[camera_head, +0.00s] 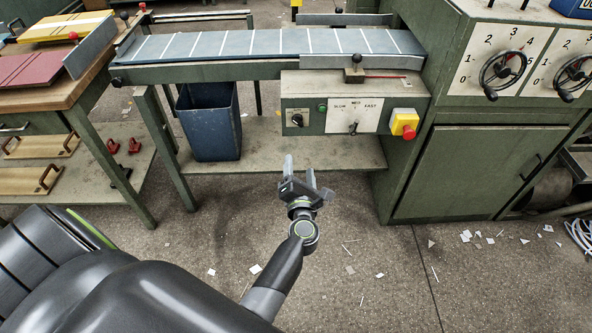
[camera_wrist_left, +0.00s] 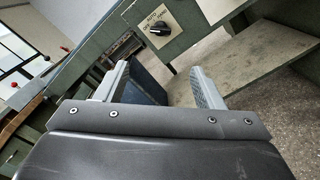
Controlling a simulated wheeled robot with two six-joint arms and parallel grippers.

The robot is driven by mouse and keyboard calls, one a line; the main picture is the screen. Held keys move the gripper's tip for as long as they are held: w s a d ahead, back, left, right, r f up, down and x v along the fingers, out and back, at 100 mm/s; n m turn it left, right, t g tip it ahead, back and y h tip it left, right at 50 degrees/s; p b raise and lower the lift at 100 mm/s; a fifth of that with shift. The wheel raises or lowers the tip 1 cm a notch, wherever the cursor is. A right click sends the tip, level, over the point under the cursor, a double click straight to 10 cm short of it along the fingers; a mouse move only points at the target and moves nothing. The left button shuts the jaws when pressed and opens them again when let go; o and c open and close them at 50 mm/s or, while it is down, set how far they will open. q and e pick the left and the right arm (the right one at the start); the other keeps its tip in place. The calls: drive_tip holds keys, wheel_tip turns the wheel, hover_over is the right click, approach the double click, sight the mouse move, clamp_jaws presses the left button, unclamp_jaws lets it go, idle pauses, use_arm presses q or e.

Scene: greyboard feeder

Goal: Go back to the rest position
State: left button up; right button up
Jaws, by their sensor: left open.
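My left gripper (camera_head: 306,172) is open and empty. In the head view it stands in front of the feeder, below the control box (camera_head: 345,90) and before the lower shelf (camera_head: 270,158). In the left wrist view its two fingers (camera_wrist_left: 160,85) are spread with nothing between them. Past them, the wrist view shows the auto/hand knob (camera_wrist_left: 158,28) on the control box and part of the blue bin (camera_wrist_left: 146,82). My right gripper is not in either view.
A feeder belt (camera_head: 270,42) with white lines runs above. A blue bin (camera_head: 208,122) stands on the shelf. A workbench (camera_head: 55,98) with boards is at left. A green machine cabinet (camera_head: 470,170) with handwheels is at right. The floor in front holds paper scraps.

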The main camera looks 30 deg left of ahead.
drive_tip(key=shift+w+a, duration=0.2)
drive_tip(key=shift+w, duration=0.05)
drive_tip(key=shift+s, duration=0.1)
